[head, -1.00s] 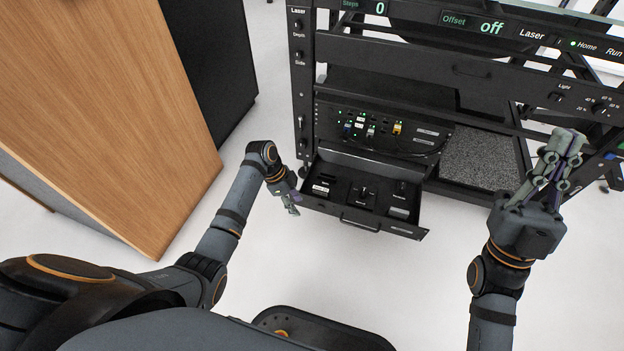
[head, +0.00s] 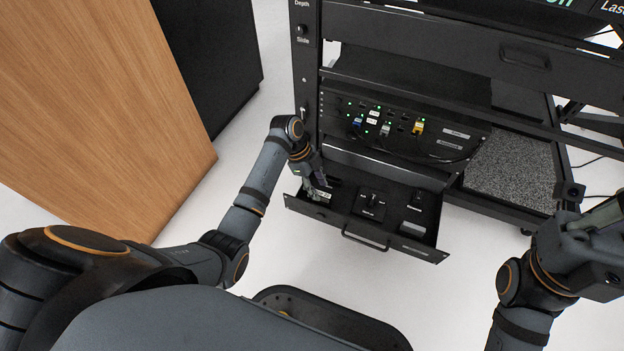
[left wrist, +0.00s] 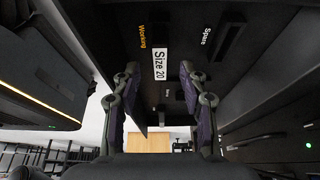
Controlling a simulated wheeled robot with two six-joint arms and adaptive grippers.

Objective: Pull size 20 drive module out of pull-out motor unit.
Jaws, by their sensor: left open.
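The pull-out motor unit (head: 380,246) is an open black drawer low in the rack, with a front handle. My left gripper (head: 318,188) is over the drawer's left end and hides part of it. In the left wrist view the left gripper (left wrist: 160,82) is open, with its two fingers apart and nothing seen held between them. The white "Size 20" label (left wrist: 160,64) lies in line with the gap between the fingers. The dark module around it is hard to tell from the drawer. My right gripper (head: 600,215) is at the right edge, partly cut off; its fingers are unclear.
A panel with cables and green lights (head: 400,125) sits just above the drawer. A grey speckled plate (head: 510,170) is to its right. A wooden cabinet (head: 110,110) stands at the left. The floor in front of the drawer is clear.

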